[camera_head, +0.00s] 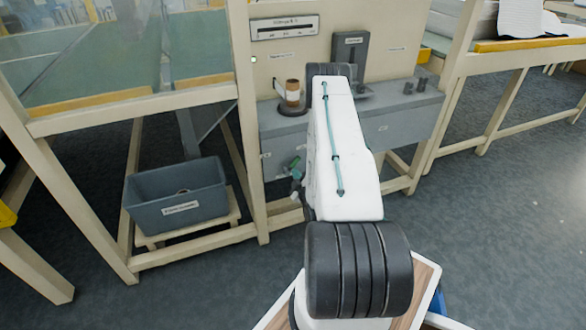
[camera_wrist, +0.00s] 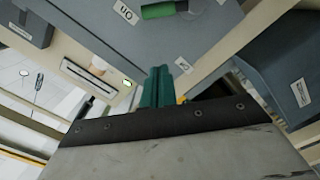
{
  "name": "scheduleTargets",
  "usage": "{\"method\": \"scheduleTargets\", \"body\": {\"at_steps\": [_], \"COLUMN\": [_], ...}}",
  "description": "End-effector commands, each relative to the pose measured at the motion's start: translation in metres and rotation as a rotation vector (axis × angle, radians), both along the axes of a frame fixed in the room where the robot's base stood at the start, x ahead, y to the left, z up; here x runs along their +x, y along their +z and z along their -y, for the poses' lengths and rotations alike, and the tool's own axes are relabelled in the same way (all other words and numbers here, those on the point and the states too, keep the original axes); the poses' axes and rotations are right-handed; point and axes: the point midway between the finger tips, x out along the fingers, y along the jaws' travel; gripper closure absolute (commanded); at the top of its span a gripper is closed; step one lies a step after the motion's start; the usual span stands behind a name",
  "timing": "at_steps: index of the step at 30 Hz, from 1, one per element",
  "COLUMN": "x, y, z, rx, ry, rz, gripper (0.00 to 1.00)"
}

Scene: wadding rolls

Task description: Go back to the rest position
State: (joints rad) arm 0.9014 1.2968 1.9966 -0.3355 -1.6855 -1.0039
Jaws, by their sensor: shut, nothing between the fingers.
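My gripper's two teal fingers (camera_wrist: 158,84) show in the wrist view, pressed together with nothing between them. They point toward a grey panel (camera_wrist: 125,45) with a green handle-like piece (camera_wrist: 160,10). In the head view my white arm with black joints reaches forward to the workstation and hides part of it. Small green parts show just left of the arm, below the grey ledge, but I cannot tell whether they are my fingertips or part of the station. A small brown and white roll (camera_head: 292,92) stands upright on a dark round base on the ledge.
A grey bin (camera_head: 176,196) sits on a low wooden stand at left; it also shows in the wrist view (camera_wrist: 290,70). The grey ledge (camera_head: 410,122) and beige frame posts are close to my arm. Open carpet (camera_head: 480,220) lies at right.

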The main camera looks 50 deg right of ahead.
Motion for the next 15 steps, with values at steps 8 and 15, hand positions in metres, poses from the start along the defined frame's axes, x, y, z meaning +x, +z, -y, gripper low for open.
{"method": "scheduleTargets", "body": {"at_steps": [8, 15], "x": [-0.0124, -0.0120], "y": [0.0005, 0.0004], "z": [-0.0074, -0.0072], "rx": [0.000, 0.000], "ry": [0.000, 0.000], "rz": [0.000, 0.000], "gripper": [1.00, 1.00]}}
